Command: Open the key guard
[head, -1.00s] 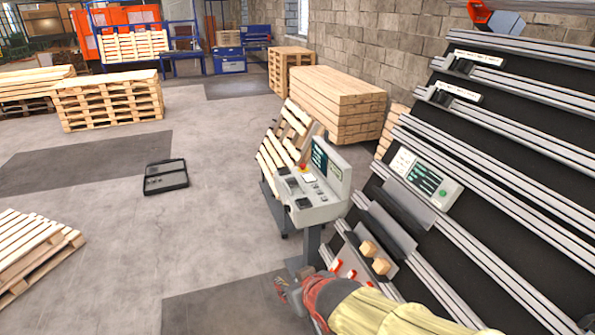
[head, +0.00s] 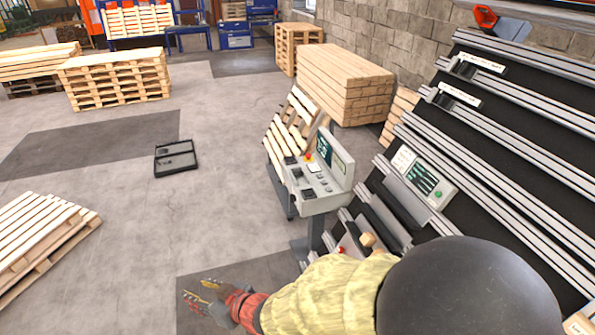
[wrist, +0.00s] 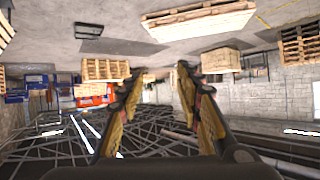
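A grey control console (head: 318,187) stands on a post in the head view, with a screen, a red button on a yellow base and several small dark controls. The key guard is too small to pick out among them. My gripper (head: 199,292) is low and to the left of the console, over the dark floor mat, well apart from it. In the wrist view my gripper (wrist: 160,75) has its two yellow-and-black fingers spread, with nothing between them. The console is not clear in the wrist view.
A sloping black rack (head: 480,165) with metal rails rises on the right, close to my arm. A wooden pallet stack (head: 345,82) stands behind the console. An open black case (head: 176,158) lies on the floor.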

